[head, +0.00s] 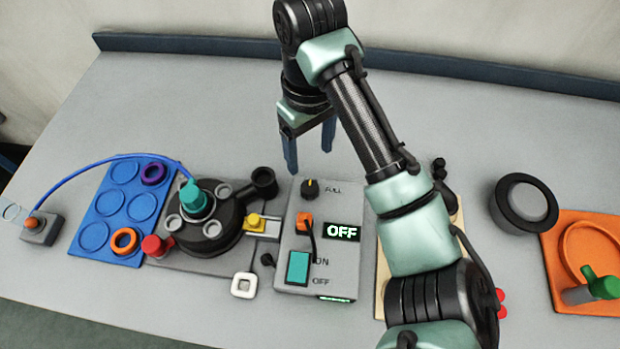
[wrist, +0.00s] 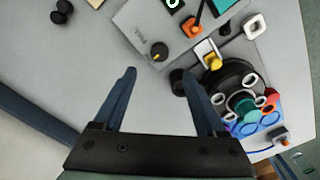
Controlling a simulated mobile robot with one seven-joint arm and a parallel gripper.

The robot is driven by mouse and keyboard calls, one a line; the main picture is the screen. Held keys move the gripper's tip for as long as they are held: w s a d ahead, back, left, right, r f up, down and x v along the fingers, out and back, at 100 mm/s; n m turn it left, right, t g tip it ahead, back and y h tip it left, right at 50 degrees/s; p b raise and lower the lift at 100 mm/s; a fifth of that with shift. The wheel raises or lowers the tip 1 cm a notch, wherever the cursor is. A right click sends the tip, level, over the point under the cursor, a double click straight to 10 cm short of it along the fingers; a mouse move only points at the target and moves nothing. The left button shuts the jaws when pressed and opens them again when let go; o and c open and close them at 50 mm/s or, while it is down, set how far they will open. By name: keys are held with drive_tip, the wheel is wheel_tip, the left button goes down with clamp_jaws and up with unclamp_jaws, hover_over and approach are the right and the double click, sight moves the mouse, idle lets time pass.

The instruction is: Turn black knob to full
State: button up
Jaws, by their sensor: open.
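The black knob (head: 310,188) sits at the top of a grey control box (head: 285,240), beside the partly legible lettering "FULL". It has an orange pointer mark. In the wrist view the knob (wrist: 158,51) lies beyond my fingertips, apart from them. My gripper (head: 310,150) is open and empty, above the table just behind the box in the head view. Its two blue fingers (wrist: 160,80) are spread wide in the wrist view. The box's display (head: 342,231) reads OFF. A teal switch (head: 298,267) is beside the ON and OFF labels.
A round black device (head: 205,235) with a teal cap and blue hose stands left of the box, with a black cup-like part near the knob. A blue tray (head: 100,210) is farther left. My arm covers part of a beige board (head: 381,275) on the right. The table behind the box is clear.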

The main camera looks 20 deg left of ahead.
sight(310, 187)
wheel_tip(310, 187, down, 11)
drive_tip(key=shift+f, duration=0.15)
drive_tip(key=shift+c, duration=0.3)
clamp_jaws()
